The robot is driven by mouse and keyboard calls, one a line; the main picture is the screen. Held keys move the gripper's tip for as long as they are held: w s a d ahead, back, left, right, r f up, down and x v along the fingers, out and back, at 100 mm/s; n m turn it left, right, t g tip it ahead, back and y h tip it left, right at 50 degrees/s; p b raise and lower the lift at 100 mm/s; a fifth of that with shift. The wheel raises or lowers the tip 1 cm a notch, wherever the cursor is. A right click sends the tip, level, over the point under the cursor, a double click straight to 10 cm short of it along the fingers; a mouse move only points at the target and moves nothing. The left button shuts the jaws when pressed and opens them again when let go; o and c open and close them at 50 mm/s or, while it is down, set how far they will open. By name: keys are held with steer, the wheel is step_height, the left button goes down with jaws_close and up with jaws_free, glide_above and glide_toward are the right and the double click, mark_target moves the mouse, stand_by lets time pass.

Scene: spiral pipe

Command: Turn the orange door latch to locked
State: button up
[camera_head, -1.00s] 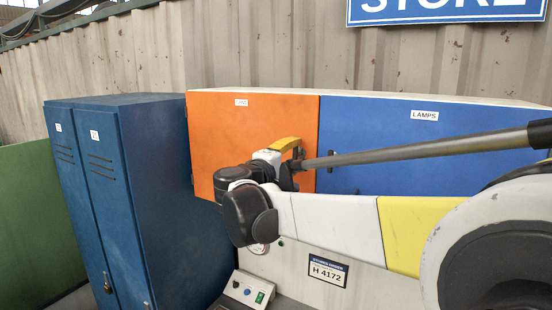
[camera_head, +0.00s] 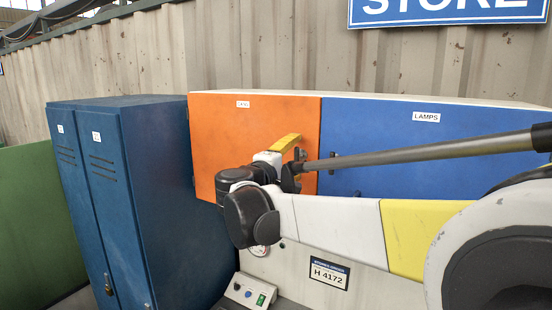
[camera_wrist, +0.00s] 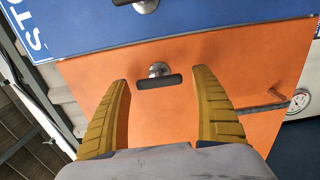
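The orange door (camera_head: 235,125) is on the left of the long cabinet in the head view, and it fills the middle of the wrist view (camera_wrist: 90,85). Its latch (camera_wrist: 159,82) is a dark bar on a round metal boss, lying nearly level across the wrist picture near the door's edge by the blue door. My gripper (camera_wrist: 161,76) is open, with one yellow finger on each side of the latch. Clear gaps show between the bar and both fingers. In the head view, my gripper (camera_head: 296,150) is at the door's right part and the latch is hidden.
A blue door (camera_head: 390,130) labelled LAMPS adjoins on the right; its latch (camera_wrist: 145,6) is partly cut off in the wrist view. Blue lockers (camera_head: 165,190) stand at the left. A control box (camera_head: 250,290) and a gauge (camera_head: 259,250) are below.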

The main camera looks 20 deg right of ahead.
steer(key=v, duration=1.2)
